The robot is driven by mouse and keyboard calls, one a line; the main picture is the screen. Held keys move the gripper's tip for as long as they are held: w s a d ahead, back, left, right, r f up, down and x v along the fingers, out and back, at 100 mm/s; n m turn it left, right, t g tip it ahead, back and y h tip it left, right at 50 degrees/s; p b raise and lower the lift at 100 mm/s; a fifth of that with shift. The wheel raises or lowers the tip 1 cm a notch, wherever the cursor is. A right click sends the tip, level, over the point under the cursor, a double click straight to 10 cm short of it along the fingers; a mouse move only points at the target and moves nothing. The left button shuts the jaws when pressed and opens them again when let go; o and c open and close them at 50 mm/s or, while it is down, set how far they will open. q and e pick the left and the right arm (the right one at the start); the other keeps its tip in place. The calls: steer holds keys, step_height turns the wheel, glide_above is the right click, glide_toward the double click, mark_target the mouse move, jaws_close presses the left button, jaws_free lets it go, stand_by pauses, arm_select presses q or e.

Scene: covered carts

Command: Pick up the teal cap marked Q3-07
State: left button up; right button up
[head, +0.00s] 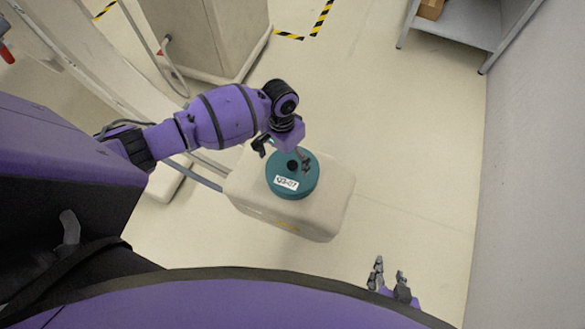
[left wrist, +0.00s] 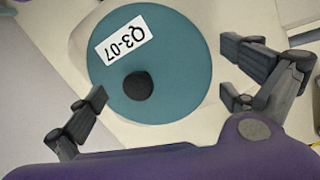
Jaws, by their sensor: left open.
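The teal cap (head: 288,189) is a round disc with a dark knob and a white label reading Q3-07. It sits on top of the beige covered cart (head: 325,190). In the left wrist view the cap (left wrist: 180,75) fills the upper middle, its label upside down. My left gripper (head: 284,154) is open over the far side of the cap. In the left wrist view the left gripper's fingers (left wrist: 165,98) are spread at the lower left and right of the cap, with the knob between them. My right gripper (head: 389,275) is low in the head view, apart from the cart, its two fingers spaced apart.
A larger beige covered block (head: 205,35) stands at the back left, with a hose beside it. A grey shelf (head: 455,32) with a cardboard box (head: 431,9) is at the back right. A wall (head: 530,180) runs along the right. The floor right of the cart is clear.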

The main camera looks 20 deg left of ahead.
arm_select(q)
steer(key=shift+f, duration=0.1)
steer(key=c, duration=1.3)
steer(key=shift+d, duration=0.1)
steer(key=shift+c, duration=0.2)
